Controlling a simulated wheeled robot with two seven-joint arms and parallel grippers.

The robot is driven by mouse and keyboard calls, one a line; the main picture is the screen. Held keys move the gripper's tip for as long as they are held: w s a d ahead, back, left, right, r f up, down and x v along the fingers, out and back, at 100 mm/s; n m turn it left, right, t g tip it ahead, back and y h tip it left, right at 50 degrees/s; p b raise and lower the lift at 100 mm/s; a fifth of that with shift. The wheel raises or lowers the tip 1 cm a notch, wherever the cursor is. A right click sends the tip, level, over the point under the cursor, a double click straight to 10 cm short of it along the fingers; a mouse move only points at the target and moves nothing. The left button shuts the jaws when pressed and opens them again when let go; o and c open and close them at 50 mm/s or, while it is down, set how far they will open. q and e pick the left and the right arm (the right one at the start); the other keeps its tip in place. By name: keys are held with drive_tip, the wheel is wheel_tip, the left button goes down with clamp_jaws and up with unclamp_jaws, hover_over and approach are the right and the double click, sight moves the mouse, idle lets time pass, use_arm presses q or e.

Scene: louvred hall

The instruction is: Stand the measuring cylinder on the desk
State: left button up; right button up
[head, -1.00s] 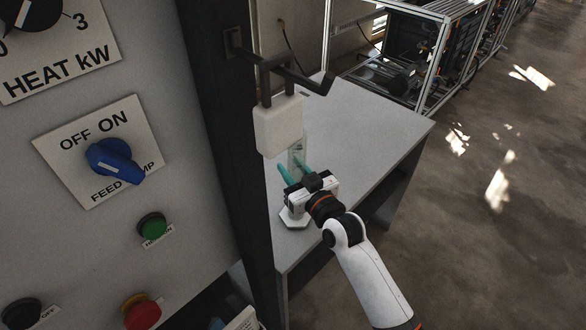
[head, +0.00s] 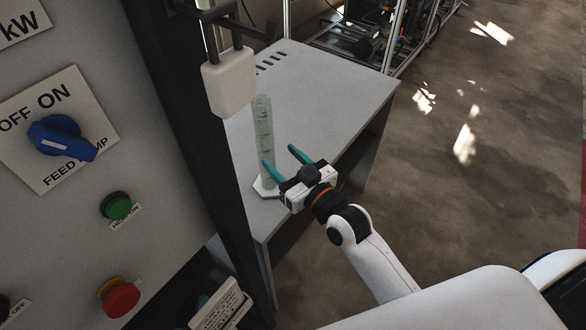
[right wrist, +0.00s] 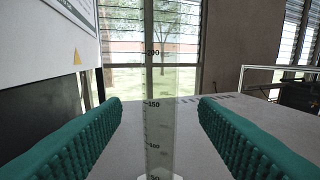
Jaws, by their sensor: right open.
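The measuring cylinder (head: 263,130) is clear with dark graduation marks and a white base. It stands upright on the grey desk (head: 325,85), near its left edge beside the dark post. My right gripper (head: 282,156) is open and empty, with its teal fingers just right of the cylinder. In the right wrist view the cylinder (right wrist: 160,110) rises between the two spread fingers, apart from both, somewhat beyond them.
A control panel (head: 90,200) with knobs and buttons fills the left side. A metal frame (head: 395,40) stands behind the desk. The desk's middle is clear.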

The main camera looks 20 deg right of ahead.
drive_tip(key=shift+v, duration=1.7)
drive_tip(key=s+d+f+m+g+h, duration=0.1)
drive_tip(key=s+d+f+g+h, duration=0.2)
drive_tip(key=s+f+g, duration=0.55)
drive_tip(key=s+d+f+m+g+h, duration=0.1)
drive_tip(key=s+d+f+g+h, duration=0.3)
drive_tip(key=s, duration=0.8)
wheel_tip(320, 180, down, 25)
drive_tip(key=a+g+y, duration=0.1)
drive_tip(key=a+g, duration=0.1)
drive_tip(key=s+d+f, duration=0.1)
drive_tip(key=s+f, duration=0.6)
drive_tip(key=f, duration=0.3)
drive_tip(key=shift+d+f+n+g+p, duration=0.2)
drive_tip(key=shift+f+n+g+p, duration=0.15)
drive_tip(key=shift+g, duration=0.4)
drive_tip(key=s+f, duration=0.2)
drive_tip(key=s, duration=0.1)
drive_tip(key=s+d+f, duration=0.1)
drive_tip(key=s+f, duration=0.1)
drive_tip(key=s, duration=0.2)
drive_tip(key=s+d+f, duration=0.1)
drive_tip(key=s+f, duration=0.1)
drive_tip(key=s, duration=0.1)
drive_tip(key=shift+s+f, duration=0.15)
drive_tip(key=shift+f, duration=0.05)
drive_tip(key=shift+c, duration=0.3)
